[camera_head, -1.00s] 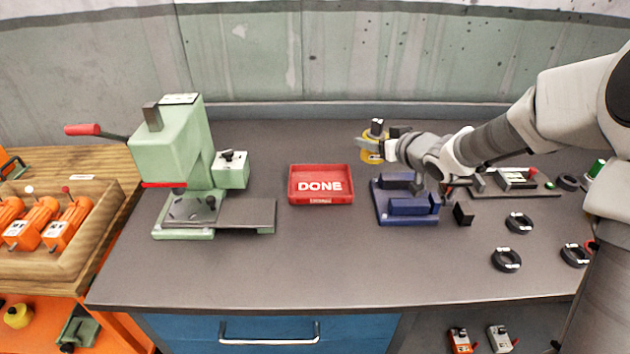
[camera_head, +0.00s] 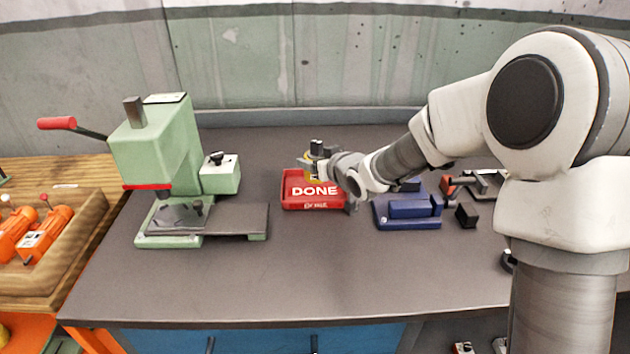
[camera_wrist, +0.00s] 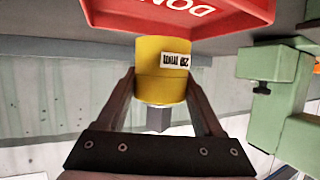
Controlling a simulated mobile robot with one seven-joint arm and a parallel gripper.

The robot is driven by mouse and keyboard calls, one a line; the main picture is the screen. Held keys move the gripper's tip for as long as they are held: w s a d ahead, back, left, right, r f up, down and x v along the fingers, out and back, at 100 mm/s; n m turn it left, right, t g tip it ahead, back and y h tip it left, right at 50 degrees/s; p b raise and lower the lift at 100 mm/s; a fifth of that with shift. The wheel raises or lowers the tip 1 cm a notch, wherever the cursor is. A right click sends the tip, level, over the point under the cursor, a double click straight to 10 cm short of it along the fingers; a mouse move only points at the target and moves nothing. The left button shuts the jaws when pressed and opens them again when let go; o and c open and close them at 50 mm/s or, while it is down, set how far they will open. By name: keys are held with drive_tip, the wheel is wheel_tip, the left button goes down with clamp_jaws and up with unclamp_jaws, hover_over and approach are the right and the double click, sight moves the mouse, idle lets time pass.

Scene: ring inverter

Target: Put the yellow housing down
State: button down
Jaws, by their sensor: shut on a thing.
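The yellow housing (camera_wrist: 161,72) is a short cylinder with a white printed label, held between the two fingers of my gripper (camera_wrist: 162,92) in the wrist view. My gripper is shut on it. In the head view only a small yellow part of the housing (camera_head: 307,170) shows, as my gripper (camera_head: 312,160) and wrist cover the rest. The red tray (camera_wrist: 205,22) also shows beyond the housing in the wrist view. I cannot tell whether the housing touches the tray.
A green press (camera_head: 160,155) with a red-tipped lever stands left of the tray. A blue fixture (camera_head: 410,220) sits to the right, partly behind my arm. A black block (camera_head: 467,215) is beside it. The bench front (camera_head: 300,270) is clear.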

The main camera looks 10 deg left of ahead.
drive_tip(key=shift+a+f+b, duration=0.2)
drive_tip(key=shift+f+b, duration=0.45)
drive_tip(key=shift+f, duration=1.3)
drive_tip(key=shift+f, duration=0.1)
drive_tip(key=shift+f, duration=0.15)
unclamp_jaws()
